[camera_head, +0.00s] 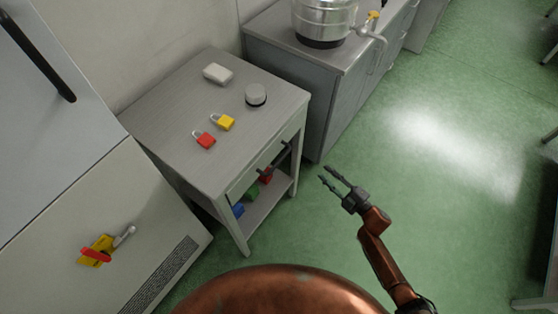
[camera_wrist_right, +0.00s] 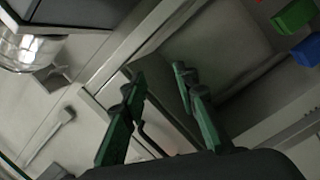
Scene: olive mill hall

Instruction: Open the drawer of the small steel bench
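The small steel bench (camera_head: 170,110) stands against the wall in the head view, with a grey top. Its drawer front (camera_head: 243,183) is under the top on the side facing the floor aisle and looks shut. A dark bar handle (camera_head: 275,160) crosses it. My right gripper (camera_head: 324,173) is in front of the drawer, right of the handle and apart from it, its two fingers spread and empty. In the right wrist view my right gripper (camera_wrist_right: 156,82) shows both fingers apart with nothing between them, in front of grey bench surfaces. My left gripper is not in view.
Coloured items, one blue (camera_head: 238,210), lie on the lower shelf. A steel tank (camera_head: 322,20) stands behind.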

